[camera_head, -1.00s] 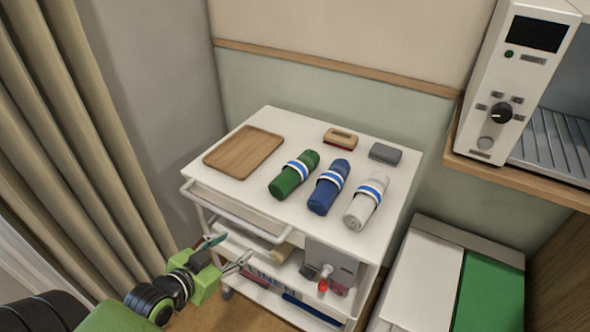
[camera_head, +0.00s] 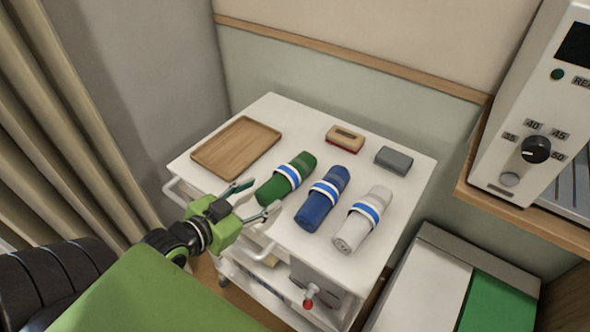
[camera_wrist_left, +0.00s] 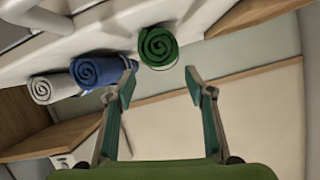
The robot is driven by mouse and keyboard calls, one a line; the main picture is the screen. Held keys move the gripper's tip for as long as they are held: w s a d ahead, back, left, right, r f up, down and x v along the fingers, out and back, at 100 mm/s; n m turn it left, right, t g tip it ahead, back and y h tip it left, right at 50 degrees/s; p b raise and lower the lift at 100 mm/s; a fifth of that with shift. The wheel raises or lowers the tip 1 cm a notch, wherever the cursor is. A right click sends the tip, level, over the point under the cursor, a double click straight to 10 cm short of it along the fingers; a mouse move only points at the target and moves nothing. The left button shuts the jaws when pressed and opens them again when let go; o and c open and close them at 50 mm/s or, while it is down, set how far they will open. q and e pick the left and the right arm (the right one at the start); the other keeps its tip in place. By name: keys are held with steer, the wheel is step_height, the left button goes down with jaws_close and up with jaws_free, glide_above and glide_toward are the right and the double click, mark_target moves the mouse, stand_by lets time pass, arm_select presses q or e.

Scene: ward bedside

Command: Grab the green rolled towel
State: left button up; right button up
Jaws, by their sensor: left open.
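The green rolled towel (camera_head: 286,179) lies on the white cart top, with a white and blue band around it. It is the leftmost of three rolled towels. My left gripper (camera_head: 261,198) is open and empty, just short of the towel's near end. In the left wrist view the green towel's spiral end (camera_wrist_left: 158,46) shows ahead, between and beyond the two open fingertips (camera_wrist_left: 160,80). I see no contact. My right gripper is not in view.
A blue rolled towel (camera_head: 322,199) lies close to the right of the green one, then a white one (camera_head: 362,220). A wooden tray (camera_head: 236,147), a wooden brush (camera_head: 345,138) and a grey block (camera_head: 394,160) are also on the cart (camera_head: 273,104). A rail runs along its front.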

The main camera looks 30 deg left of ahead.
mark_target(271, 188)
arm_select(q)
steer(key=p+x, duration=0.1)
steer(key=x, duration=0.3)
steer(key=shift+w+r, duration=0.1)
steer(key=shift+w, duration=0.05)
steer(key=x, duration=0.2)
steer(key=shift+w, duration=0.2)
steer(key=shift+w+f, duration=0.35)
steer(key=shift+w+p, duration=0.25)
steer(key=shift+p, duration=0.05)
steer(key=p+x, duration=0.1)
steer(key=x, duration=0.2)
steer(key=shift+w, duration=0.25)
steer(key=shift+w+f, duration=0.3)
steer(key=shift+w, duration=0.2)
steer(key=shift+c, duration=0.8)
steer(key=c, duration=0.7)
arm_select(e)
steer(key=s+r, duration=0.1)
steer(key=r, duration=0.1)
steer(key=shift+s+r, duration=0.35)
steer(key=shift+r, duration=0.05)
